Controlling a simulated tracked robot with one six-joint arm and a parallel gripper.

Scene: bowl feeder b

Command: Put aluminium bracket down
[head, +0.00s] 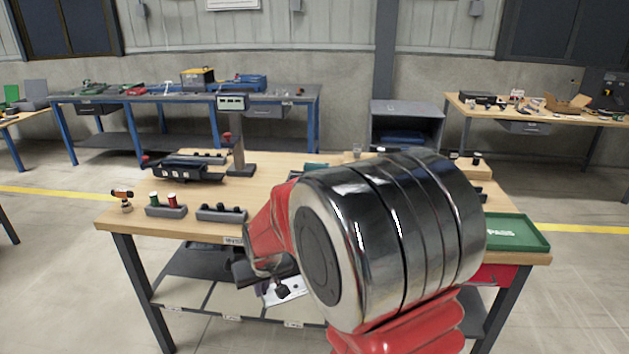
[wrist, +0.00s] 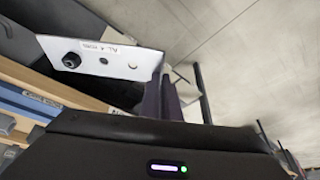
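The aluminium bracket (head: 293,291) is a pale metal plate with a dark round knob. In the head view it is at my gripper (head: 268,272), in front of the workbench's lower shelf and below the tabletop edge. In the wrist view the bracket (wrist: 118,54) is tilted, with a printed label, two small holes or studs and the black knob facing me. My gripper (wrist: 150,92) appears shut on its lower edge; the exact finger contact is dark and partly hidden. My arm hides much of the bench's middle in the head view.
The wooden workbench (head: 128,216) carries a scale-like post (head: 237,140), a black device (head: 187,170), grey holders (head: 166,210) and a green PASS tray (head: 540,246). A lower shelf (head: 196,299) has labelled sections. Open floor lies to the left.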

